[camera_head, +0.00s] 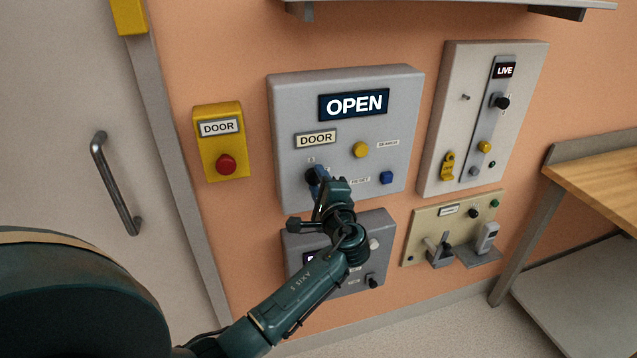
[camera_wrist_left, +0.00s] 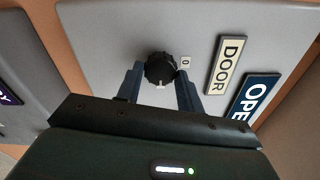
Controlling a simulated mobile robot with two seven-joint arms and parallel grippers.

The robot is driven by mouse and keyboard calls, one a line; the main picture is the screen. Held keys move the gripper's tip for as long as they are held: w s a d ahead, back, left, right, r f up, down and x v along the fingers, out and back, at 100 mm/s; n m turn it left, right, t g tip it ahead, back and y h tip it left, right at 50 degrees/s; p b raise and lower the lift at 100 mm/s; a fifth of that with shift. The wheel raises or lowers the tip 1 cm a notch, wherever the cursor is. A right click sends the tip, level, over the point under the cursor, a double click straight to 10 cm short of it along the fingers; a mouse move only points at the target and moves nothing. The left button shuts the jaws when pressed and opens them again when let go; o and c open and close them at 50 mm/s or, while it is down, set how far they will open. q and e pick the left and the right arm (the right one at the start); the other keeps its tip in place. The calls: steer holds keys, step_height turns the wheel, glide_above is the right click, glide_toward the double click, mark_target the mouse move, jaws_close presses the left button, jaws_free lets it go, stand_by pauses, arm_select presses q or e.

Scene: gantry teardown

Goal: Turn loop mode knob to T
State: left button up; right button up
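A black round knob (camera_wrist_left: 160,68) sits on the grey DOOR panel, with a white mark at its lower edge and a small "0" label beside it. In the head view the knob (camera_head: 311,177) is partly hidden by my gripper. My left gripper (camera_head: 319,178) is at this knob, its blue fingers apart. In the left wrist view the left gripper (camera_wrist_left: 160,80) has one finger on each side of the knob, with narrow gaps showing. I cannot read a "loop mode" or "T" label. My right gripper is not in view.
The grey DOOR panel (camera_head: 290,95) has an OPEN display (camera_head: 354,104), a yellow button (camera_head: 361,149) and a blue button (camera_head: 386,177). A lower grey box (camera_head: 385,232) has another knob (camera_head: 373,281). A yellow box with a red button (camera_head: 225,164) is left; a LIVE panel (camera_head: 452,92) is right.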

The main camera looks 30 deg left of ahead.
arm_select(q)
steer(key=o, duration=0.4)
steer(key=shift+s+d+f, duration=0.1)
steer(key=shift+s+d, duration=0.2)
steer(key=shift+d, duration=0.1)
steer(key=b+v, duration=0.2)
steer(key=v, duration=1)
steer(key=shift+b, duration=0.35)
steer(key=s+d+f+h, duration=0.25)
steer(key=f+h, duration=0.25)
steer(key=f, duration=0.4)
steer(key=s+d+f+h, duration=0.2)
steer(key=s+f+h, duration=0.25)
steer(key=f, duration=0.45)
steer(key=s+d+f+n+h, duration=0.1)
steer(key=s+f+n+h, duration=0.1)
steer(key=s, duration=0.2)
steer(key=s+d+f+n+g+h, duration=0.1)
steer(key=s+d+f+n+h, duration=0.1)
steer(key=s+n+h, duration=0.1)
steer(key=s+d+f+n+h, duration=0.2)
steer(key=s+n, duration=0.1)
steer(key=s, duration=0.2)
steer(key=shift+d+f, duration=0.1)
steer(key=shift+d, duration=0.05)
